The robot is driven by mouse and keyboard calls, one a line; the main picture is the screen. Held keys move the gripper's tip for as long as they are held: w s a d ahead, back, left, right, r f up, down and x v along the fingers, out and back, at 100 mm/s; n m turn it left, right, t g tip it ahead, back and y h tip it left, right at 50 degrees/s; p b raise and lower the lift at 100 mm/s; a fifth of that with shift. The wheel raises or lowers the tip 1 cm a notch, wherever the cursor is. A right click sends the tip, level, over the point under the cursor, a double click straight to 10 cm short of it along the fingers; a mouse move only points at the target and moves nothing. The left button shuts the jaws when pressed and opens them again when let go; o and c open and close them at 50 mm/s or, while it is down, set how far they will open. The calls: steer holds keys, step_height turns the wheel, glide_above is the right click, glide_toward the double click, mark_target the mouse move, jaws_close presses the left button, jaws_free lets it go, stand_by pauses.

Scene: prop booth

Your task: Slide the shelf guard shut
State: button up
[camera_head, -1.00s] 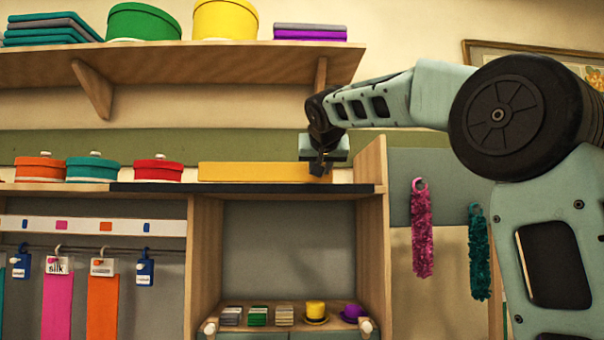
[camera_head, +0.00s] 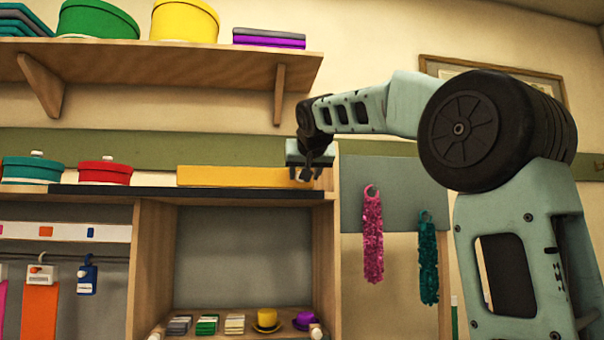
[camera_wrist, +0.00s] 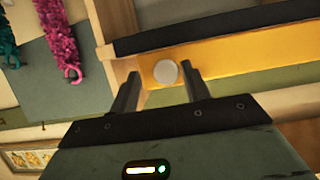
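The shelf guard (camera_head: 235,177) is a long yellow panel standing on a black rail (camera_head: 190,192) along the upper ledge of the booth. Its right end is close to the booth's right wooden side. My gripper (camera_head: 306,174) is at that right end, pointing down toward it. In the wrist view the yellow guard (camera_wrist: 235,58) runs off to the right, and a pale round knob (camera_wrist: 165,71) shows at its end. My gripper's fingers (camera_wrist: 161,76) are apart, with the knob appearing between their tips. I cannot tell whether either finger touches it.
Teal and red round boxes (camera_head: 105,173) stand left of the guard on the ledge. An upper shelf (camera_head: 170,64) holds more boxes. Pink (camera_head: 373,240) and teal boas hang at the right. Small items, including a yellow hat (camera_head: 267,318), sit in the lower bay.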

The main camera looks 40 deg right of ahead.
steer(key=shift+a, duration=0.1)
steer(key=b+v, duration=0.2)
steer(key=v, duration=1.5)
steer(key=shift+b, duration=0.4)
steer(key=shift+s+a+r, duration=0.1)
steer(key=shift+a, duration=0.05)
